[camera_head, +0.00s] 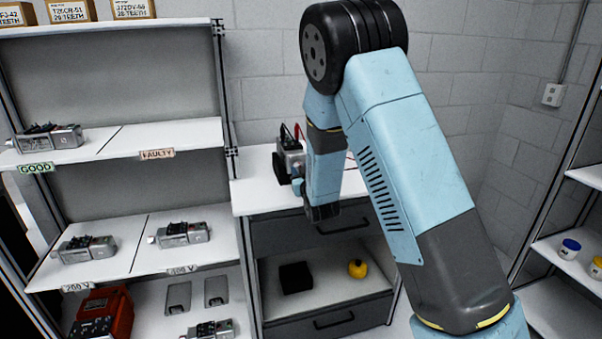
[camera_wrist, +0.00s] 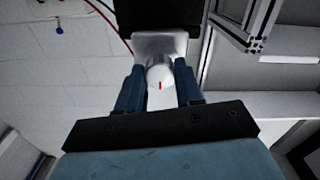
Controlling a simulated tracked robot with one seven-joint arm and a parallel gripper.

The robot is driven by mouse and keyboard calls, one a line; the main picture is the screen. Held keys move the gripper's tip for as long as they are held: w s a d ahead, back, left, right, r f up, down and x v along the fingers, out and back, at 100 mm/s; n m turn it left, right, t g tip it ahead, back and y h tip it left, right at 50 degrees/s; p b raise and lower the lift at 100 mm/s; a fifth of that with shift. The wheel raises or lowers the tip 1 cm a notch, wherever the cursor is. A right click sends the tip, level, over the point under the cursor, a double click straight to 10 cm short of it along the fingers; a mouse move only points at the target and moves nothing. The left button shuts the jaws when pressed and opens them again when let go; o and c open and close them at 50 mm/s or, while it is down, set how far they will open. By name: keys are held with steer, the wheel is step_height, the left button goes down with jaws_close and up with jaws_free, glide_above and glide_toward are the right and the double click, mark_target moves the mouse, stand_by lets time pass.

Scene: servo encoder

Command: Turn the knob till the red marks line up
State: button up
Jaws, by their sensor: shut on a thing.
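The white round knob (camera_wrist: 158,72) shows in the wrist view with a short red mark on its face, near the lower middle. My gripper (camera_wrist: 160,84) has its two blue fingers on either side of the knob and is shut on it. Behind the knob is a pale servo body under a dark block; I cannot make out a second red mark on it. In the head view the servo (camera_head: 291,160) sits on the white bench top, with my gripper (camera_head: 298,187) at its front right side. My arm hides part of the bench, and the knob is not clear there.
Red and black leads rise from the servo. Shelves at left (camera_head: 180,133) hold other servos and a red case (camera_head: 103,314).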

stand_by(0.3)
steer(key=o, duration=1)
steer(key=shift+o, duration=0.2)
steer(key=v, duration=1.3)
steer(key=shift+s, duration=0.4)
steer(key=shift+d, duration=0.15)
